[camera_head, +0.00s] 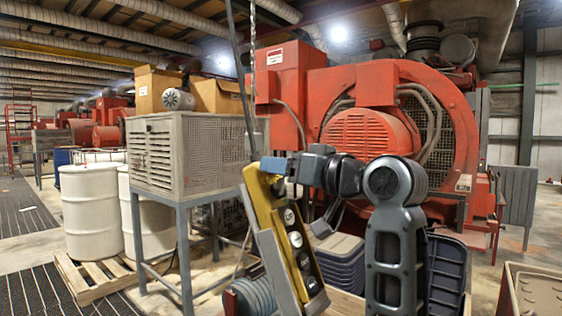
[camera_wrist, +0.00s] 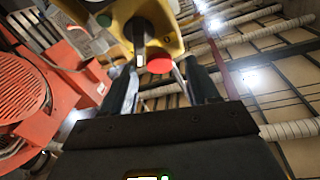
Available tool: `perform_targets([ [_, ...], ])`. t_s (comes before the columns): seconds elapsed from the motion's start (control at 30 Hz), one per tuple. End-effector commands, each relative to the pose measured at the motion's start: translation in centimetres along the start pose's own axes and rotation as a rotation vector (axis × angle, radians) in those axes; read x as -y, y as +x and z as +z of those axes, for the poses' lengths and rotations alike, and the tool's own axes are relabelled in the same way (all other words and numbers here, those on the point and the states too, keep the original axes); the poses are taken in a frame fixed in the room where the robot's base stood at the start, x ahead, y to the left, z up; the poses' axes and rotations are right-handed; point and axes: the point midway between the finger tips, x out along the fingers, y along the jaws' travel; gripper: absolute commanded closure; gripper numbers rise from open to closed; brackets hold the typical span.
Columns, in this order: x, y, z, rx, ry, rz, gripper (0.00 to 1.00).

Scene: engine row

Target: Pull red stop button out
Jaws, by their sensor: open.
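The red stop button (camera_wrist: 159,64) shows in the wrist view on the end of a yellow control box (camera_wrist: 168,30). My gripper (camera_wrist: 160,74) is open, with one finger on each side of the red button in the picture. I cannot tell whether the fingertips touch it.
A grey slatted box (camera_head: 185,152) on a metal stand is left of the control box, with white drums (camera_head: 92,215) beyond. A large red engine unit (camera_head: 365,125) stands behind my arm. Stacked dark bins (camera_head: 340,262) are below.

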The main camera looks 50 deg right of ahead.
Motion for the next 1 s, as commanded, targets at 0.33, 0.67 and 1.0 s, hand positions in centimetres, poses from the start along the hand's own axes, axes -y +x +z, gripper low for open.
perform_targets([
  [0.33, 0.03, 1.18, 0.01, 0.0, -0.001, 0.0, 0.41],
  [0.67, 0.02, 1.14, -0.01, 0.0, -0.001, 0.0, 0.62],
  [1.0, 0.02, 1.14, -0.01, 0.0, -0.001, 0.0, 0.94],
])
